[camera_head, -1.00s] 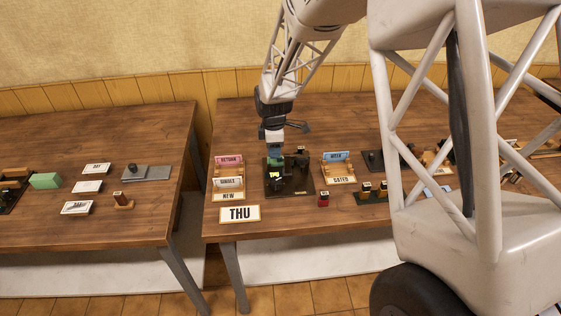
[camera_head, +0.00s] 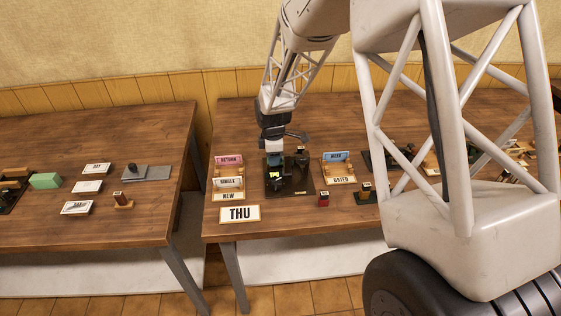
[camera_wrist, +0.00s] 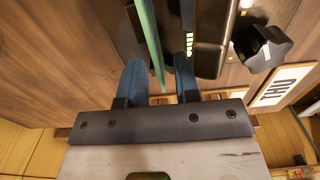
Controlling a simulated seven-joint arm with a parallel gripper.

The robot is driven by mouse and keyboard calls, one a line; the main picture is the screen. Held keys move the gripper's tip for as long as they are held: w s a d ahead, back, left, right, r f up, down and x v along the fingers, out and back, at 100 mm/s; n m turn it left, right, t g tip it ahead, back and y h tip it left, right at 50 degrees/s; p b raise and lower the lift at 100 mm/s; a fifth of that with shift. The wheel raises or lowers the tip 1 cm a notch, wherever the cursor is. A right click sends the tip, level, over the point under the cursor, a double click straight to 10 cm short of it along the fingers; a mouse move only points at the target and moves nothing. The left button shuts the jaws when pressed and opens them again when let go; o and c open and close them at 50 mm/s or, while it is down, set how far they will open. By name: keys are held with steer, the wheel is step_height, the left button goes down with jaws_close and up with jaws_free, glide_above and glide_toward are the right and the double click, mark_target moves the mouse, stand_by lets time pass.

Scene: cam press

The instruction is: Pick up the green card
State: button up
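The green card (camera_wrist: 149,40) shows nearly edge-on in the wrist view, upright beside a black device. My gripper (camera_wrist: 160,75) has its two blue fingers apart, one on each side of the card's lower part in the picture. A gap shows between the card and the right finger; the left finger is close to it, and I cannot tell if they touch. In the head view my gripper (camera_head: 274,160) is down at the left back of the black press (camera_head: 291,186) and hides the card.
The pink RETURN card (camera_head: 229,160) stands in a holder left of the press, and the blue WEEK card (camera_head: 336,156) in one to the right. A THU sign (camera_head: 240,214) lies at the front. A small red-and-black item (camera_head: 323,199) stands right of the press front.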

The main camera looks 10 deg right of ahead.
jaws_close()
step_height(320, 180, up, 10)
stand_by(0.8)
steer(key=shift+d, duration=0.1)
stand_by(0.5)
steer(key=s+d+f, duration=0.1)
steer(key=s+d, duration=0.1)
steer(key=d, duration=0.7)
steer(key=s+d+f, duration=0.1)
steer(key=s+d, duration=0.2)
steer(key=d, duration=0.7)
steer(key=shift+f, duration=0.25)
